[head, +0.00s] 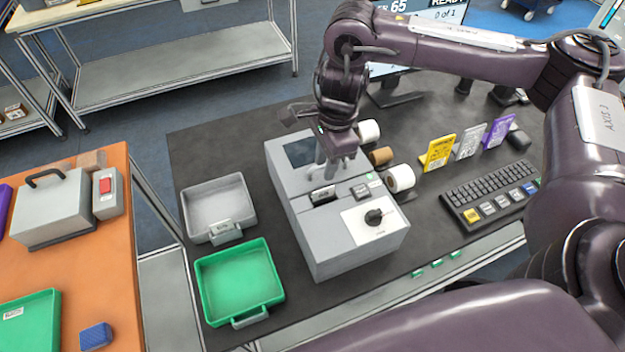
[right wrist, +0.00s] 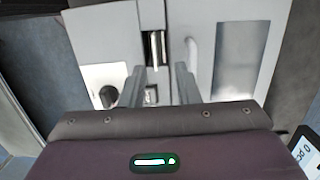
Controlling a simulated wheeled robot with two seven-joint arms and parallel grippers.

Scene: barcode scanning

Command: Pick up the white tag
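The grey label machine (head: 290,215) stands on the dark table, with a dark slot in its top. A small pale edge in that slot, which may be the white tag (right wrist: 153,48), shows in the right wrist view; I cannot tell its full shape. My right gripper (head: 327,170) is above the machine's top, close to the slot. In the right wrist view its two fingers (right wrist: 160,72) are apart with nothing between them, and the slot lies just beyond the tips. My left gripper is not in view.
A grey tray (head: 218,205) and a green tray (head: 240,283) lie left of the machine. White rolls (head: 400,178) sit at its right side. Yellow, whitish (head: 468,143) and purple cards stand farther right, behind a keyboard (head: 490,194). A screen and stand are behind.

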